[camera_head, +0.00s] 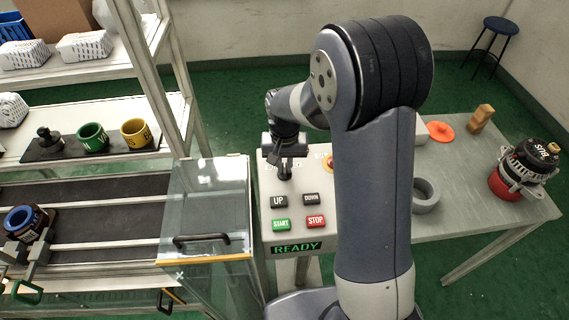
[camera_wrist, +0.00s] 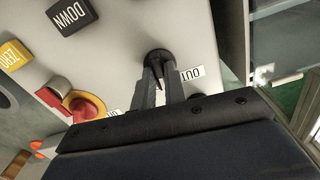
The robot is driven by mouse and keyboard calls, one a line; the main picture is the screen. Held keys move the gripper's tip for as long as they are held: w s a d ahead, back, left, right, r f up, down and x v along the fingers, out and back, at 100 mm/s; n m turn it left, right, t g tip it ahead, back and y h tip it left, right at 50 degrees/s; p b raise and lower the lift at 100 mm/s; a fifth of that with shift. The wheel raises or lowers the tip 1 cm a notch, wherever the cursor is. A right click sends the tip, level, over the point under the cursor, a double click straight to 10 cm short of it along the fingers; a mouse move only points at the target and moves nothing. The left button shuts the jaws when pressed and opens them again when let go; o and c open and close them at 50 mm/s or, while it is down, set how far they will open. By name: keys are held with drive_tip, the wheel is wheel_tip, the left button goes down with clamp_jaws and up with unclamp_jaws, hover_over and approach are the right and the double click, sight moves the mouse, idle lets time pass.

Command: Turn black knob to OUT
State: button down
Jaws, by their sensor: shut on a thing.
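The black knob (camera_wrist: 157,56) sits on the light grey control panel in the wrist view. My gripper (camera_wrist: 160,72) is shut on it, one finger on each side of its narrow pointed grip. The white OUT label (camera_wrist: 190,73) is just right of the fingers. A second label (camera_wrist: 115,113) shows at lower left, mostly hidden by my gripper. The pointed grip lies between the two labels, not plainly on either. In the head view my gripper (camera_head: 285,152) is over the upper left of the panel, with the knob (camera_head: 284,173) under it.
The UP (camera_head: 279,201), DOWN (camera_head: 311,199), START (camera_head: 281,224) and STOP (camera_head: 315,221) buttons are below the knob. A READY display (camera_head: 296,248) is on the panel front. A red stop button (camera_wrist: 87,108) and a yellow ZERO button (camera_wrist: 14,55) are nearby. A clear guard (camera_head: 207,210) stands left.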

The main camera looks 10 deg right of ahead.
sight(284, 168)
drive_tip(key=shift+n, duration=0.4)
drive_tip(key=n+b, duration=0.1)
drive_tip(key=n, duration=0.3)
drive_tip(key=shift+n, duration=0.3)
drive_tip(key=n+b, duration=0.1)
drive_tip(key=n, duration=0.3)
drive_tip(key=shift+n, duration=0.3)
drive_tip(key=c, duration=1.5)
unclamp_jaws()
drive_tip(key=shift+o, duration=0.2)
wheel_tip(284, 168, up, 11)
drive_tip(key=shift+b, duration=0.45)
drive_tip(key=shift+f, duration=0.15)
